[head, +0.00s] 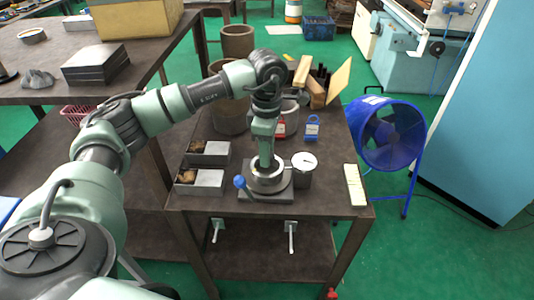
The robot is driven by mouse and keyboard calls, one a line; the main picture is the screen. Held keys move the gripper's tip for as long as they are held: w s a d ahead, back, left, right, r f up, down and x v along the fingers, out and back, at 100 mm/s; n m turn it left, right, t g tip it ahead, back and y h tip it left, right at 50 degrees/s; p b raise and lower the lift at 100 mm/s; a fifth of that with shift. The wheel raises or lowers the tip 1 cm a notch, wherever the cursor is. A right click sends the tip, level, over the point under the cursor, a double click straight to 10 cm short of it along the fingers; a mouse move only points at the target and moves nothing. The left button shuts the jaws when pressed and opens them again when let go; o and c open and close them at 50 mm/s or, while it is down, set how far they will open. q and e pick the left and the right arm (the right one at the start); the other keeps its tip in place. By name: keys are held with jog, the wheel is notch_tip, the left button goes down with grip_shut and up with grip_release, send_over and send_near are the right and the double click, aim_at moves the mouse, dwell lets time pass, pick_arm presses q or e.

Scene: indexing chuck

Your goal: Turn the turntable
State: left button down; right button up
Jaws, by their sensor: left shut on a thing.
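The turntable (286,186) is a round grey metal chuck on a dark square base, near the front of the dark work table. A lever with a blue ball knob (239,182) sticks out at its left. My left gripper (267,162) points straight down into the middle of the turntable's bright ring and is shut on it. The fingertips are small and partly hidden by the ring. My right gripper is not in view.
A dial gauge (304,162) stands close at the turntable's right. Two grey blocks (210,178) with brown parts lie at its left. Brown cylinders (237,41), a blue padlock (312,127) and wooden pieces stand behind. A pale bar (355,185) lies at the right edge; a blue fan (388,132) stands beyond.

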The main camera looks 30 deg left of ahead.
pick_arm(q)
jog(key=shift+w+r+m, duration=0.1)
jog(key=shift+m, duration=0.3)
jog(key=c, duration=1)
grip_release()
jog(key=shift+o, duration=0.2)
notch_tip(320, 180, up, 8)
jog(key=shift+f+b, duration=0.15)
jog(key=shift+b, duration=0.3)
